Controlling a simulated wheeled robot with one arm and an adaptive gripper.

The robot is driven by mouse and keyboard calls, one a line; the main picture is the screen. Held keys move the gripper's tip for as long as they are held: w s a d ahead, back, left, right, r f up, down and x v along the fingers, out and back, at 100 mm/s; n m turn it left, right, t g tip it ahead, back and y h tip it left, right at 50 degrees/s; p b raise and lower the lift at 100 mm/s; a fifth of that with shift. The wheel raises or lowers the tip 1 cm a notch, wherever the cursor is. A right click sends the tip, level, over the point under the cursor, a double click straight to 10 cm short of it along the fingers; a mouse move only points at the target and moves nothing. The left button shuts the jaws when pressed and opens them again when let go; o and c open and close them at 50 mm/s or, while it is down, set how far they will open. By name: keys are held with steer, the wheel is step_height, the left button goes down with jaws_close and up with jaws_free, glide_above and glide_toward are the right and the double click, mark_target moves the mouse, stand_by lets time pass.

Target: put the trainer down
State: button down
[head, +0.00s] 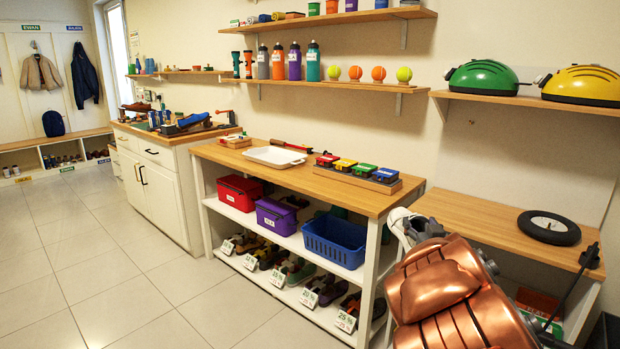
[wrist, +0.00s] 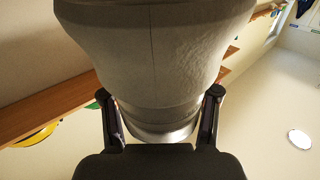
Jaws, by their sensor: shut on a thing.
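The trainer (wrist: 155,50) is pale, whitish-grey, and fills the upper middle of the wrist view. My gripper (wrist: 160,112) has one finger on each side of it and is shut on it. In the head view, a small white part of the trainer (head: 398,216) shows beside my gripper (head: 422,228), near the right end of the wooden workbench (head: 230,157). My copper arm hides much of that area. The trainer appears held up, with nothing visible touching it from below.
A lower bench (head: 480,226) at right holds a black wheel (head: 549,227). The workbench carries a white tray (head: 275,156) and several coloured boxes. Below are red, purple and blue bins (head: 334,243), then shoes with price cards on the lowest shelf (head: 275,285). Floor (head: 120,270) is clear at left.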

steer(key=w+a+f, duration=0.2)
steer(key=w+a, duration=0.1)
steer(key=a, duration=0.8)
step_height(320, 180, up, 22)
steer(key=d+p, duration=0.1)
steer(key=p, duration=2)
steer(key=shift+s+f, duration=0.15)
